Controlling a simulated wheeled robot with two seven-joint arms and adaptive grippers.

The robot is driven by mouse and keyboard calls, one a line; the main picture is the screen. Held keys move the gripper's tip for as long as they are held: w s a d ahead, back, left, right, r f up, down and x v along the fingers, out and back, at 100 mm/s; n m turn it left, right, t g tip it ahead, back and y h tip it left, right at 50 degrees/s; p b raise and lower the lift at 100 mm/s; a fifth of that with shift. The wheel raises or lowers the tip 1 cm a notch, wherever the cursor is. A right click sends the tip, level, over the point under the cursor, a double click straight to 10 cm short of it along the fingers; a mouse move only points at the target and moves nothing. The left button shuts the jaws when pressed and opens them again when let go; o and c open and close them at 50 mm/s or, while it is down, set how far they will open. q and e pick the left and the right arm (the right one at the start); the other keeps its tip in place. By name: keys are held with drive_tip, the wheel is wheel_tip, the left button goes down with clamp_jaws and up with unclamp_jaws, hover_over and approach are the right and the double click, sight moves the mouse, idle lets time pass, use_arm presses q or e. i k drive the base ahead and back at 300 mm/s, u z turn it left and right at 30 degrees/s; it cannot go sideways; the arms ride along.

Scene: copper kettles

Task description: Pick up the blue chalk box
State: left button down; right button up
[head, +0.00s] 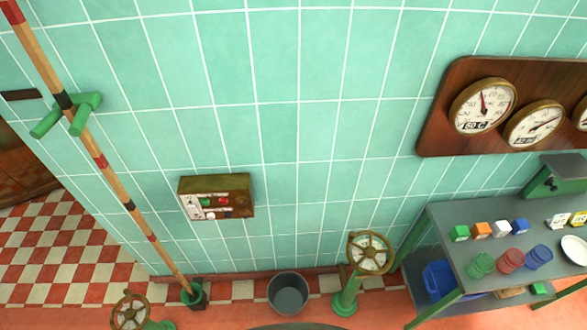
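A small blue box (520,226), which looks like the blue chalk box, stands on the grey table (450,232) at the right. It is at the right end of a row with a green box (460,232), an orange box (481,229) and a white box (501,228). Neither of my grippers is in view, and nothing touches the blue box.
Green (481,265), red (510,260) and blue (538,257) cups stand in front of the boxes, with a white plate (574,249) to their right. A blue crate (440,280) sits beneath. A bucket (288,293) and handwheels (369,253) stand on the floor by the wall.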

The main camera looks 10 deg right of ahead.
sight(519, 226)
drive_tip(key=z, duration=4.05)
drive_tip(key=i, duration=2.15)
drive_tip(key=u, duration=2.85)
